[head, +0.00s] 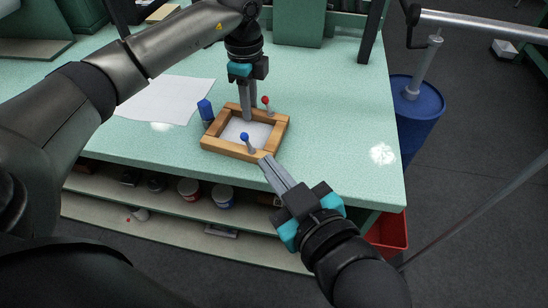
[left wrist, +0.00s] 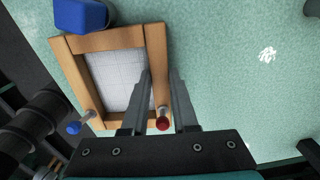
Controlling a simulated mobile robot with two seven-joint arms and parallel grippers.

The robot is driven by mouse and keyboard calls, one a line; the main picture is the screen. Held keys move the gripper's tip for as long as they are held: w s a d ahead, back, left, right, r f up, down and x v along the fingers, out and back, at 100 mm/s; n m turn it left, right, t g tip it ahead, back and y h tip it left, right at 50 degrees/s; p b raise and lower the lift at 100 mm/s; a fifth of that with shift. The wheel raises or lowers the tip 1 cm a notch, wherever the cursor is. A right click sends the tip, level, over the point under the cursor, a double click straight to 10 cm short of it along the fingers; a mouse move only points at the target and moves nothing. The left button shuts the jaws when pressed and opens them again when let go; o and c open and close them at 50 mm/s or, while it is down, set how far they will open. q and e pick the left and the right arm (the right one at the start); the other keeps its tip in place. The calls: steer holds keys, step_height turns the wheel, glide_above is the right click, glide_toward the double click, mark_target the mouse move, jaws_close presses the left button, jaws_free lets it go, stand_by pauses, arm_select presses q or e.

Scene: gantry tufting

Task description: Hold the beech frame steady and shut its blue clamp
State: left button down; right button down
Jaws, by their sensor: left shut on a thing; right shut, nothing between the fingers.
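The beech frame (head: 223,118) lies on the pale green bench around a white gridded sheet (head: 243,131); the left wrist view also shows the frame (left wrist: 105,40). Its blue clamp (head: 246,141) is on the front rail, its lever raised and tilted; the blue knob also shows in the left wrist view (left wrist: 73,128). A red-knobbed clamp (head: 266,101) is on the back rail. My left gripper (left wrist: 161,78) is shut on that rail, beside the red knob (left wrist: 163,124). My right gripper (head: 263,158) is shut and empty, its tips close to the front rail right of the blue clamp; contact is unclear.
A blue upright object (head: 205,109) stands at the frame's left corner. White paper (head: 165,98) lies further left. The bench right of the frame is clear. Tubs (head: 222,195) stand on the shelf below; a blue drum (head: 420,110) is right of the bench.

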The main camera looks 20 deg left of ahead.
arm_select(q)
steer(key=c, duration=0.6)
jaws_free()
